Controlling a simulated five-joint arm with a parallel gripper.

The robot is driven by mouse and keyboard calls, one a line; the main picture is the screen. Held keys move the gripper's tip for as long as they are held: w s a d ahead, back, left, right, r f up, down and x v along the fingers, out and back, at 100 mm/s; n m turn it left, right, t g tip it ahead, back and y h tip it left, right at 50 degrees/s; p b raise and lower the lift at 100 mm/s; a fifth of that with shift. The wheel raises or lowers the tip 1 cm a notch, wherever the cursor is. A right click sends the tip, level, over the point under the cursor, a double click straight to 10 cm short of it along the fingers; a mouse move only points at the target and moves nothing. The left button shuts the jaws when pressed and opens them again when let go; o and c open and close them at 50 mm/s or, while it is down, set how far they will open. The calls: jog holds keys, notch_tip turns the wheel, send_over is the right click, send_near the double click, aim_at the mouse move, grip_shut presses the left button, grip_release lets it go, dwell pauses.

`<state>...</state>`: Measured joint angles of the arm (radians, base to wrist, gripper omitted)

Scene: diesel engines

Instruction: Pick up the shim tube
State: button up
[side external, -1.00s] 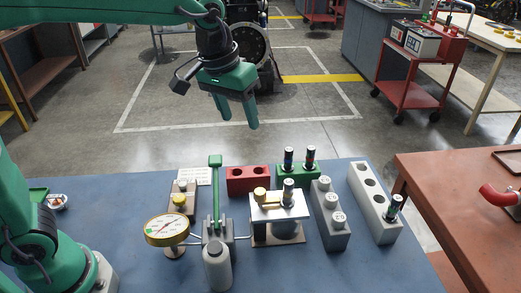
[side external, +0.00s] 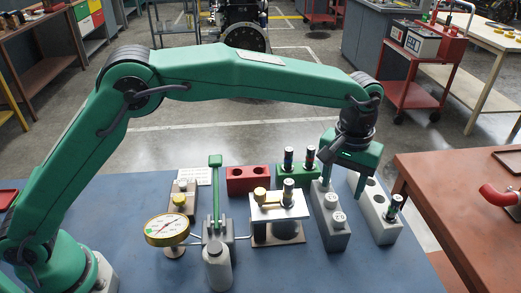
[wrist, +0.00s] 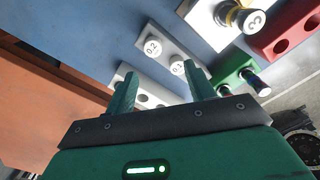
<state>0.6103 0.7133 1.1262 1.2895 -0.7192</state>
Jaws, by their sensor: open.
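The front cap (side external: 339,219) shows clearly; the back one is partly covered by my gripper. In the wrist view, two numbered caps, 02 (wrist: 152,47) and 01 (wrist: 177,66), show beyond the fingers. My gripper (side external: 343,181) hangs fingers down over the back ends of the grey block and the white holed block (side external: 380,225). In the wrist view, my gripper (wrist: 162,88) has its fingers apart, and I see nothing held.
The white block carries one dark banded piece (side external: 393,207) at its front. A green block (side external: 284,174) with two similar pieces and an empty red block (side external: 248,180) stand left.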

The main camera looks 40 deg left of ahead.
aim_at(339, 216)
jog(key=shift+d+f, duration=0.55)
jog(key=shift+d, duration=0.05)
jog(key=shift+s+f, duration=0.1)
jog(key=shift+f, duration=3.8)
jog(key=c, duration=1.1)
jog(key=shift+o, duration=0.2)
jog(key=shift+r, duration=0.1)
notch_tip(339, 216, up, 10)
jog(key=shift+a, duration=0.1)
